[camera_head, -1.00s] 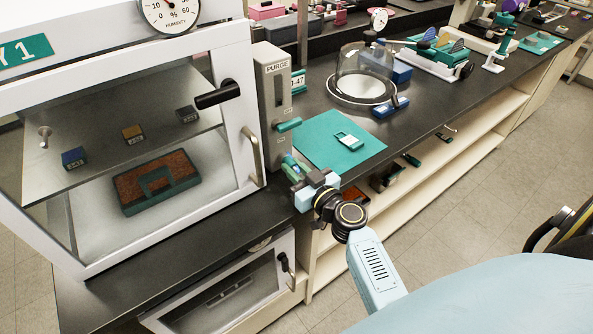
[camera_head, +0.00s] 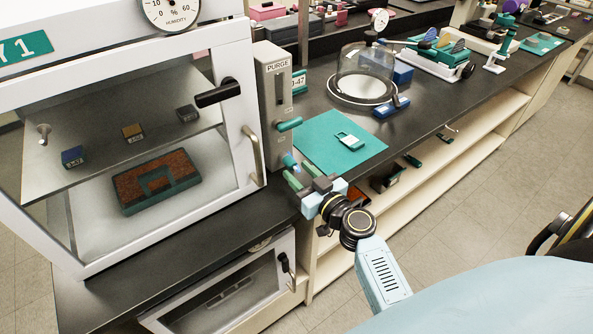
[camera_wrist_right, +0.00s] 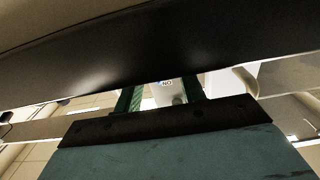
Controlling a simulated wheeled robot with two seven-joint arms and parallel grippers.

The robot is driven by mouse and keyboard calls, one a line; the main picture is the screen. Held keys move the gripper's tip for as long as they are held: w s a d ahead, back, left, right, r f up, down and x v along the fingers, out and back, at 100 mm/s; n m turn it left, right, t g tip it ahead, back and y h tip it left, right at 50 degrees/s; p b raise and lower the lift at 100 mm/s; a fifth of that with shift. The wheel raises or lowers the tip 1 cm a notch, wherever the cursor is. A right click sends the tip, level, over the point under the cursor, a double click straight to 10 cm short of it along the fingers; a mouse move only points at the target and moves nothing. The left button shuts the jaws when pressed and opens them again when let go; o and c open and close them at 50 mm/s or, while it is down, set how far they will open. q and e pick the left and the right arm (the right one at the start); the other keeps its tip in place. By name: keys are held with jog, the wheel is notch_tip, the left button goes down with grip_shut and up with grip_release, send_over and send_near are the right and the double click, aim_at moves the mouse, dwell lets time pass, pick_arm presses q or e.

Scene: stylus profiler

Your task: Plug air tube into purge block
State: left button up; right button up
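The grey purge block (camera_head: 274,95), labelled PURGE, stands upright on the bench against the right side of the white cabinet. A teal lever-like part (camera_head: 289,124) sticks out of its front. A small blue-teal piece (camera_head: 289,160) shows at the block's lower front; it may be the air tube's end, and I cannot tell whether it is seated. My right gripper (camera_head: 300,176) is just below and in front of that piece, at the bench edge. Its green fingers are apart. They also show apart in the right wrist view (camera_wrist_right: 160,92), with no tube clearly between them. My left gripper is out of view.
A teal mat (camera_head: 338,158) with a small tagged item lies right of the block. A glass dome (camera_head: 364,72) stands behind it. The cabinet's door handle (camera_head: 252,152) is close left. The dark bench edge (camera_wrist_right: 150,50) spans the wrist view above the fingers.

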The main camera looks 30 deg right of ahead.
jog(key=s, duration=0.1)
jog(key=s+b, duration=0.1)
jog(key=s, duration=0.1)
jog(key=shift+s+d+f, duration=0.15)
jog(key=shift+s, duration=0.15)
jog(key=shift+s+b, duration=0.3)
jog(key=shift+s, duration=0.4)
